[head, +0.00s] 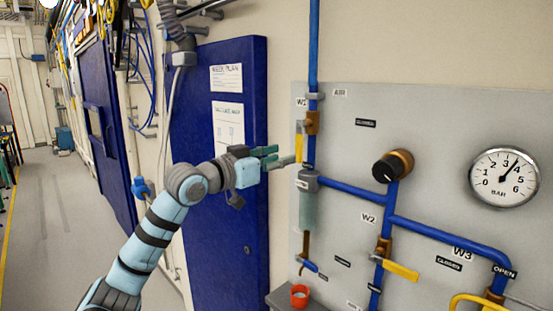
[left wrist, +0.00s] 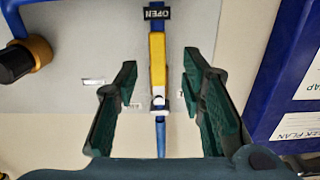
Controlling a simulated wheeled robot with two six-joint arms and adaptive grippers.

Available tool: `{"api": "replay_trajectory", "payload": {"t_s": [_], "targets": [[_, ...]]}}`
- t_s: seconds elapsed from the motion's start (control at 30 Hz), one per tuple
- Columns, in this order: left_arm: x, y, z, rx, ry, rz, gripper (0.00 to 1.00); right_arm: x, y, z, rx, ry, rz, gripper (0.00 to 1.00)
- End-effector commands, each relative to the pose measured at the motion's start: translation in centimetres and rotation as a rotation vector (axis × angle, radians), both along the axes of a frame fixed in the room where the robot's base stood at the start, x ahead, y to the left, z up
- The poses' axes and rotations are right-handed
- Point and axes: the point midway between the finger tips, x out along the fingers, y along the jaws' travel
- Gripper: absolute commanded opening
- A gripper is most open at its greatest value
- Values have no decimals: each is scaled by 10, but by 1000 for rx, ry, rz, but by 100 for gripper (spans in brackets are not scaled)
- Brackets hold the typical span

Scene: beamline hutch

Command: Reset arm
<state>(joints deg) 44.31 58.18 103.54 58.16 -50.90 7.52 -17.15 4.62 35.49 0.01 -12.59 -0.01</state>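My left gripper (head: 280,156) reaches in from the left toward the wall panel. Its green fingertips are close to the yellow handle (head: 299,143) of the valve marked W1. In the left wrist view the two dark green fingers (left wrist: 160,68) are spread apart and empty. The yellow handle (left wrist: 158,60) shows in line with the gap between them, along the blue pipe, with an upside-down OPEN label (left wrist: 156,13) at its end. I see no finger touching the handle. My right gripper is in neither view.
The grey panel (head: 445,130) carries blue pipes, a black knob (head: 386,170), a pressure gauge (head: 504,177) and a yellow W2 handle (head: 400,270). A red cup (head: 299,295) stands below. The floor (head: 55,210) at left is clear.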

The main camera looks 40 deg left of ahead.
Motion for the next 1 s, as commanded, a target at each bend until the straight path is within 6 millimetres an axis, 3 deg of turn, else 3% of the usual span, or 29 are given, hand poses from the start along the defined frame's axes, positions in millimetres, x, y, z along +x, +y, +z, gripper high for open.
{"api": "replay_trajectory", "payload": {"t_s": [0.2, 0.73, 0.77, 0.87, 0.93, 0.97, 1.0], "targets": [[-17, 1, 0, 0, 4, -3, 37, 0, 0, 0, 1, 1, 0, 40], [-17, 2, 6, 23, -27, 0, 37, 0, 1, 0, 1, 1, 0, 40], [-16, 8, 10, 40, -51, 18, 37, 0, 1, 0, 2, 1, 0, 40], [-3, 59, 13, 87, -110, 153, 37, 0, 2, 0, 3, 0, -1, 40], [18, 104, -27, 101, -93, 271, 37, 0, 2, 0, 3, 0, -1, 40], [26, 119, -55, 109, -65, 311, 37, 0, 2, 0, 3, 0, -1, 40], [35, 135, -97, 118, -17, 358, 37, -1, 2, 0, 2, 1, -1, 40]]}}
